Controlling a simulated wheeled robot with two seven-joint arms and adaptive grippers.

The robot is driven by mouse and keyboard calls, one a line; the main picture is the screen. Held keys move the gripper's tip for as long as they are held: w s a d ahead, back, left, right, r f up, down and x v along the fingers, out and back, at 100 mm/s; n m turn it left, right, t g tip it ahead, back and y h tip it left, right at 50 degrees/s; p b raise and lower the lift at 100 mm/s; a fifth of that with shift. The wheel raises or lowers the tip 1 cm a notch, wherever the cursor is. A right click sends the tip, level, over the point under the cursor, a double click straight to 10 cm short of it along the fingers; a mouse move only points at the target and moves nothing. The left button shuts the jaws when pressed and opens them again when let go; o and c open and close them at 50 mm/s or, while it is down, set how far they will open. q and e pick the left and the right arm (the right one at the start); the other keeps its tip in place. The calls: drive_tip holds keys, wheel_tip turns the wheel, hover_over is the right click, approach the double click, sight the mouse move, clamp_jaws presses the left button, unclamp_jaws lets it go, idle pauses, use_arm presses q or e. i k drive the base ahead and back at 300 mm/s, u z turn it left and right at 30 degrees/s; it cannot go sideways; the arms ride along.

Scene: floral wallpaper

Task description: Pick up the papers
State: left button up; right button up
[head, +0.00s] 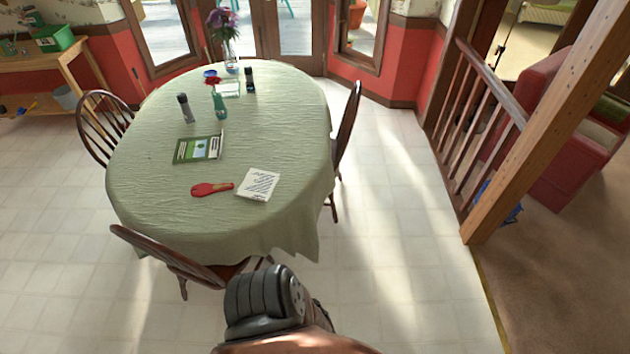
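White papers (257,184) with lines of dark writing lie on the near right part of the oval table, on its pale green cloth (150,190). They sit just right of a red flat object (211,188), with a small gap or slight contact that I cannot tell. A green booklet or picture sheet (199,148) lies farther back and to the left. Neither of my grippers shows in the head view, and nothing is touching the papers.
Tiled floor (400,230) is clear on the right, up to a wooden railing and post (540,110).

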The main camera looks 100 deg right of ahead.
sight(258, 184)
drive_tip(key=z, duration=2.9)
drive_tip(key=k, duration=0.45)
drive_tip(key=u, duration=0.8)
drive_tip(key=i, duration=1.25)
drive_tip(key=u, duration=0.05)
